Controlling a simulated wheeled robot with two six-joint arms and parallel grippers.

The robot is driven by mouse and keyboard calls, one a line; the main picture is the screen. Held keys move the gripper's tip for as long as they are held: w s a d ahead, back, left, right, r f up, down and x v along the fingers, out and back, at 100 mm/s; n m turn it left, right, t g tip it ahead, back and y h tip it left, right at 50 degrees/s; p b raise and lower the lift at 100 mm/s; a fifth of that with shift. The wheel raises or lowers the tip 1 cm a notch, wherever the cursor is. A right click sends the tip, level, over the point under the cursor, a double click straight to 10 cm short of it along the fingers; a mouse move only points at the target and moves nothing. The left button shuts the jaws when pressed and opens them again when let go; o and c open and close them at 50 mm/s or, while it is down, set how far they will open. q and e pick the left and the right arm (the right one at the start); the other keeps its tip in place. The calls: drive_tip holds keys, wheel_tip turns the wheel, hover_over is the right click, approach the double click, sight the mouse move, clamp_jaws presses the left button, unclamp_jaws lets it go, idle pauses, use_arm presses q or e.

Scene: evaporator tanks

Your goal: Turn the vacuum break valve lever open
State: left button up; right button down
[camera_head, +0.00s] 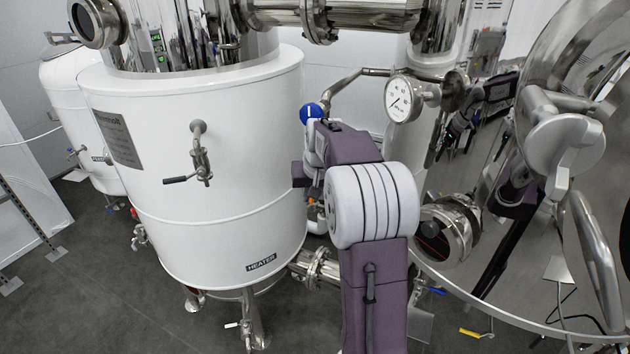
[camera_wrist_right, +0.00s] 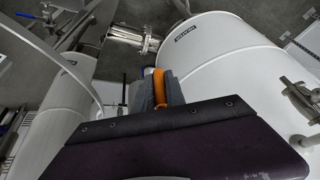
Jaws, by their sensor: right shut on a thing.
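An orange lever (camera_wrist_right: 159,88) shows in the right wrist view between the grey fingers of my right gripper (camera_wrist_right: 157,92), which is shut on it. I take it to be the vacuum break valve lever. Its valve body and far end are hidden by the gripper, so I cannot tell its angle. In the head view my right gripper (camera_head: 313,152) is beside the right side of the white heater tank (camera_head: 240,180), below a blue round knob (camera_head: 312,112). My left gripper is in neither view.
A large polished vessel (camera_head: 570,240) stands at the right and reflects my body. A side valve (camera_head: 202,157) sticks out of the heater tank. Dark floor (camera_head: 95,290) is open at left.

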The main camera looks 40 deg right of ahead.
drive_tip(key=shift+s+d+f+g+p, duration=0.1)
drive_tip(key=shift+s+f+g+p, duration=0.05)
drive_tip(key=shift+s+g+p, duration=0.25)
idle(0.3)
drive_tip(key=c, duration=1.4)
unclamp_jaws()
drive_tip(key=shift+r, duration=0.2)
drive_tip(key=b+v, duration=0.1)
drive_tip(key=v, duration=0.7)
drive_tip(key=shift+s+a+r, duration=0.15)
drive_tip(key=shift+a+r, duration=0.1)
drive_tip(key=shift+r, duration=0.05)
